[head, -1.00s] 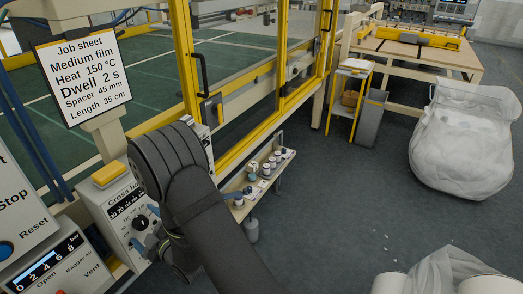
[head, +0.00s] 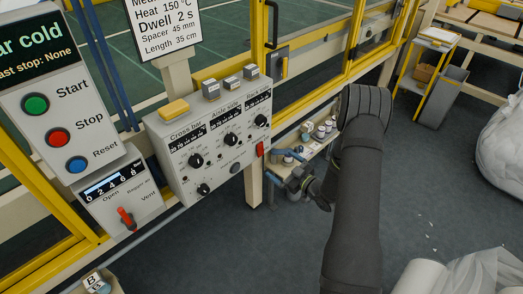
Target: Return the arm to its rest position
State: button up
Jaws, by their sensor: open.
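My arm (head: 350,200) rises from the bottom of the head view, a dark thick tube bent at a rounded elbow. My gripper (head: 283,169) hangs left of the arm, small and partly lost against the shelf behind it. It is open, and I see nothing held in it.
A box with green, red and blue buttons (head: 58,137) and a red-lever unit (head: 127,218) stand at left. A shelf of small jars (head: 318,133) is behind my gripper. A white roll (head: 420,277) lies lower right. Grey floor (head: 250,255) is open below the panel.

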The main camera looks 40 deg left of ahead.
jog(key=w+d+f+m+g, duration=0.15)
jog(key=w+d+f, duration=0.3)
jog(key=d, duration=0.45)
jog(key=a, duration=0.9)
jog(key=shift+w+a+f+m, duration=0.15)
jog(key=shift+w+a+m, duration=0.1)
jog(key=shift+a+m, duration=0.1)
jog(key=shift+d+t, duration=0.15)
jog(key=shift+t, duration=0.1)
jog(key=d+r, duration=0.1)
jog(key=d, duration=0.8)
jog(key=shift+d, duration=0.4)
jog(key=shift+c, duration=0.4)
